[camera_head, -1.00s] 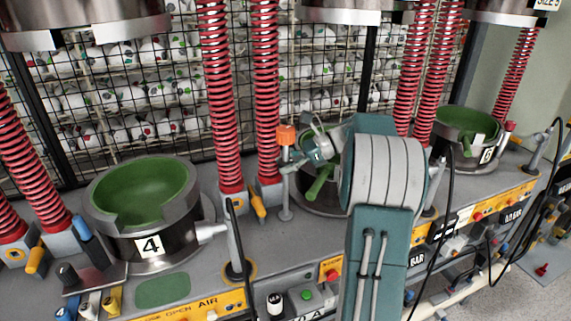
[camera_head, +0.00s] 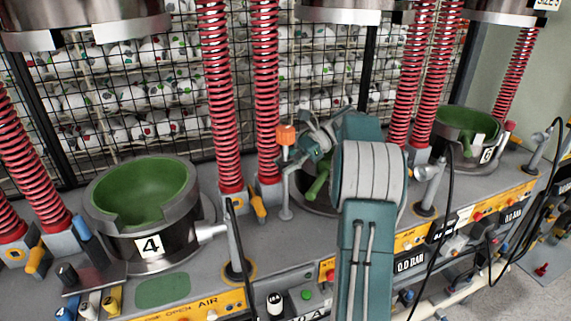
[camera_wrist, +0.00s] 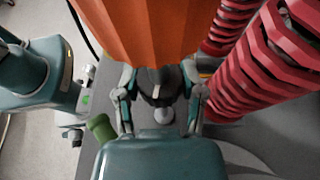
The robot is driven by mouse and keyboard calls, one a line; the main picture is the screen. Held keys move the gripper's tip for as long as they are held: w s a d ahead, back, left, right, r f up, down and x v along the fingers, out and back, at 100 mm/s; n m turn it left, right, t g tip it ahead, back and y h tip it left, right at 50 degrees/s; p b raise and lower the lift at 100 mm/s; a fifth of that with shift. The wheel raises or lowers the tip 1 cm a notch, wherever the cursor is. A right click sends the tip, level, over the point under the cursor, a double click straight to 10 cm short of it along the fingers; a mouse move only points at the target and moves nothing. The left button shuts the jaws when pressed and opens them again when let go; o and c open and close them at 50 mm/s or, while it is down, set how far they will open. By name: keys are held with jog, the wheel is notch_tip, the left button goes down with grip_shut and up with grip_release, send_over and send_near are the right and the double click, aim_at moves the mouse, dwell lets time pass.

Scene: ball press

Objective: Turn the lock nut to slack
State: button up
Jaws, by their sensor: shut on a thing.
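An orange block (camera_head: 286,135) tops a thin grey post (camera_head: 286,205) in front of the middle press, left of my arm. It fills the top of the wrist view (camera_wrist: 145,30). My gripper (camera_head: 298,160) is beside the post, just below the block. In the wrist view, my gripper's two fingers (camera_wrist: 160,105) close from both sides around a dark grey part under the block, which I take for the lock nut (camera_wrist: 158,88). The contact itself is partly hidden by the fingers and the block.
A green handle (camera_head: 316,186) lies close by the gripper and also shows in the wrist view (camera_wrist: 101,128). Red springs (camera_head: 266,95) stand behind the post. Press bowl 4 (camera_head: 140,205) is to the left. A black hose (camera_head: 445,220) hangs right of my arm.

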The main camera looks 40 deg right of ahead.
jog(key=o, duration=1.2)
jog(key=shift+f, duration=0.1)
jog(key=shift+c, duration=0.2)
jog(key=shift+m+t, duration=0.3)
jog(key=shift+t, duration=0.1)
